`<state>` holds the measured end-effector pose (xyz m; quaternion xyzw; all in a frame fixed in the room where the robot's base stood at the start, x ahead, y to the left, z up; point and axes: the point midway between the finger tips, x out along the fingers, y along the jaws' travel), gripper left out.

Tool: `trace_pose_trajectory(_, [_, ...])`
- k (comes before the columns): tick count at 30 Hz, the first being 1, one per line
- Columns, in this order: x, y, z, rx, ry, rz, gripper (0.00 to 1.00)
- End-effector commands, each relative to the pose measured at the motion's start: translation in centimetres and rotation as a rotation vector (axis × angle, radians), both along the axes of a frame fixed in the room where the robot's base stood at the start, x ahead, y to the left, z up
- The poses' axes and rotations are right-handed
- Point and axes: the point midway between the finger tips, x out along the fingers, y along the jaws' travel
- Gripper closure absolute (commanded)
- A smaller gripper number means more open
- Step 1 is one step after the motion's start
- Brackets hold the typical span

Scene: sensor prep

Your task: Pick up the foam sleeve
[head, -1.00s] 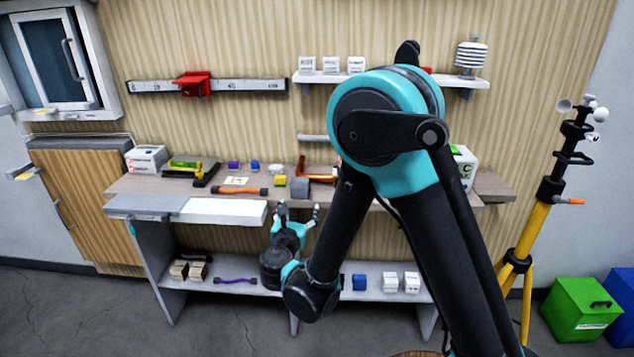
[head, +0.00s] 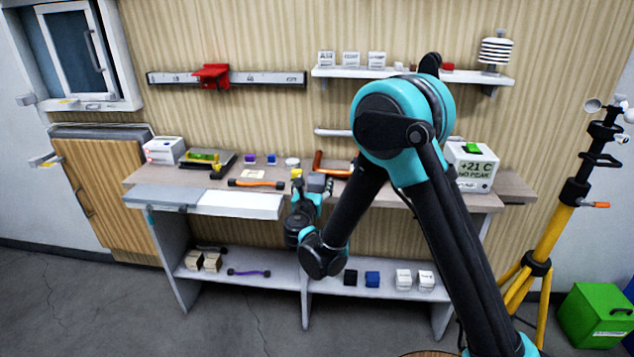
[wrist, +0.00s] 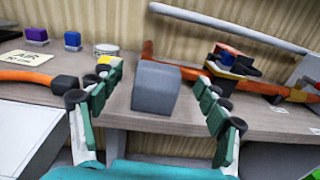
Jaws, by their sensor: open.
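A grey block with a rounded top, which looks like the foam sleeve (wrist: 155,92), sits on the front part of the bench top. In the wrist view it stands in the middle, between the two fingers of my gripper (wrist: 155,80), with a gap on each side. My gripper is open and empty. In the head view my gripper (head: 313,187) is at the bench's front edge, and the sleeve (head: 318,182) is partly hidden by the fingers.
A small yellow block (head: 296,173) and a white round tin (wrist: 106,49) are left of the sleeve. An orange-handled tool (head: 257,183) lies further left. An orange bar (wrist: 148,52) lies behind, and a coloured tool (wrist: 233,62) lies to the right.

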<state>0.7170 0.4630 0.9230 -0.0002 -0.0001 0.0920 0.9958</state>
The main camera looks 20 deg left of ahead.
Motion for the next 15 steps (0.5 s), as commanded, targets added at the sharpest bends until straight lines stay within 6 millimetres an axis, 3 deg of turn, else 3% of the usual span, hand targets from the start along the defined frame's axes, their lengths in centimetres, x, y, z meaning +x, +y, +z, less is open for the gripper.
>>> trace_pose_trajectory(15, [5.1, 0.9, -0.3, 0.000, 0.000, -0.001, 0.24])
